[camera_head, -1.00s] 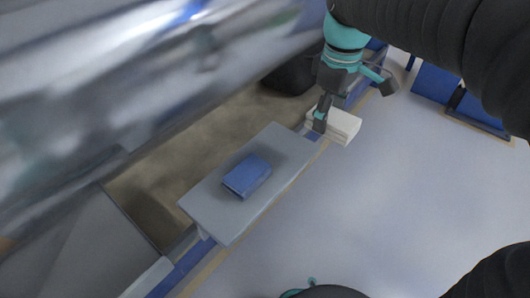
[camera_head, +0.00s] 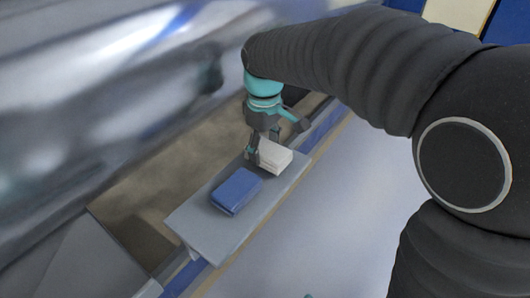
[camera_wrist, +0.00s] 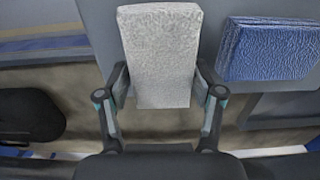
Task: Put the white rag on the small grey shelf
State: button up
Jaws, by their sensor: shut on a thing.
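The white rag (camera_head: 272,156) is a folded block, held by my gripper (camera_head: 264,150) over the far end of the small grey shelf (camera_head: 194,226). In the wrist view the white rag (camera_wrist: 160,52) stands between the two fingers of my gripper (camera_wrist: 160,92), which are shut on its sides. Whether the rag touches the shelf or hangs just above it, I cannot tell. A folded blue rag (camera_head: 236,191) lies on the middle of the shelf, close beside the white one; it also shows at the right in the wrist view (camera_wrist: 270,50).
A large shiny metal roller (camera_head: 110,80) fills the upper left, near the shelf. A pale floor (camera_head: 335,205) lies to the right of the shelf. A bare strip of shelf shows at its near end, in front of the blue rag.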

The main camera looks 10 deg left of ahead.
aim_at(265, 146)
jog(key=shift+f, duration=0.8)
jog(key=o, duration=1.1)
jog(key=shift+r, duration=0.1)
notch_tip(265, 146, up, 12)
jog(key=p, duration=0.2)
